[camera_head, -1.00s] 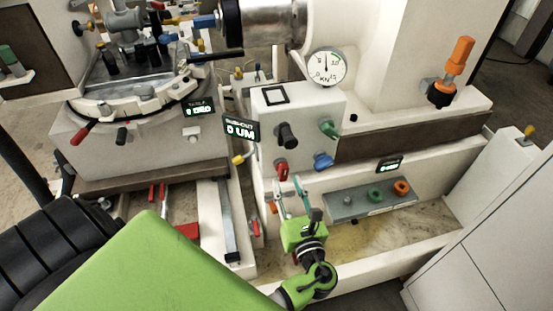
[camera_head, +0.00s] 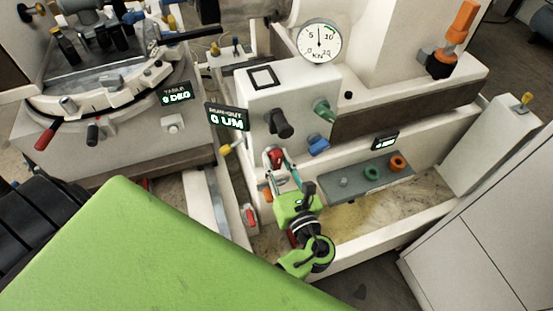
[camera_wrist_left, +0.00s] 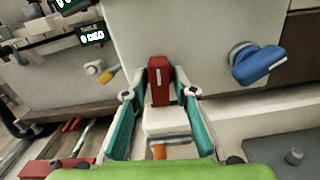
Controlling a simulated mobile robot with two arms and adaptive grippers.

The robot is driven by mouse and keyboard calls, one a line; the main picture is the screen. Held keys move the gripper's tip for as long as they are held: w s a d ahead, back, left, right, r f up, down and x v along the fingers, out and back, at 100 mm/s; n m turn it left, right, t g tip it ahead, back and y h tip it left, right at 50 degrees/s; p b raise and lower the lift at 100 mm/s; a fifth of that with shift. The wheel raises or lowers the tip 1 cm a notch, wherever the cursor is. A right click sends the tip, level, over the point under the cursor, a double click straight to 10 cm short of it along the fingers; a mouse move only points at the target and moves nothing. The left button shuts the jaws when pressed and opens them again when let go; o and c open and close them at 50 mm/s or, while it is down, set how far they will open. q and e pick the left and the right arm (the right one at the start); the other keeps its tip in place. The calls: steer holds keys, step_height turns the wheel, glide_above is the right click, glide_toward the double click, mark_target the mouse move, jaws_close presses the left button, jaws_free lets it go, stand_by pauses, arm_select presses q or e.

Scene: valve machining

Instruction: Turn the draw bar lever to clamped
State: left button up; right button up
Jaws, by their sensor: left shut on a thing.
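A red lever (camera_head: 274,157) sits low on the front of the white box under the round gauge; no label on it can be read. It also shows upright between the fingers in the left wrist view (camera_wrist_left: 158,80). My left gripper (camera_head: 281,168) has reached it from below and in front. Its teal fingers (camera_wrist_left: 160,96) stand on either side of the red lever and are shut on it. The fingers and lever partly hide each other in the head view. My right gripper is not in view.
A blue lever (camera_head: 318,146), a green lever (camera_head: 323,111) and a black knob (camera_head: 279,124) are close by on the box. The gauge (camera_head: 319,41) is above. A grey plate with coloured rings (camera_head: 397,163) lies right of the gripper. A yellow-tipped lever (camera_head: 233,146) is at left.

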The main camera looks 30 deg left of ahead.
arm_select(q)
steer(key=shift+n, duration=0.8)
steer(key=o, duration=0.8)
steer(key=shift+a, duration=0.1)
steer(key=shift+s+d, duration=0.15)
steer(key=shift+d, duration=0.1)
steer(key=v, duration=0.7)
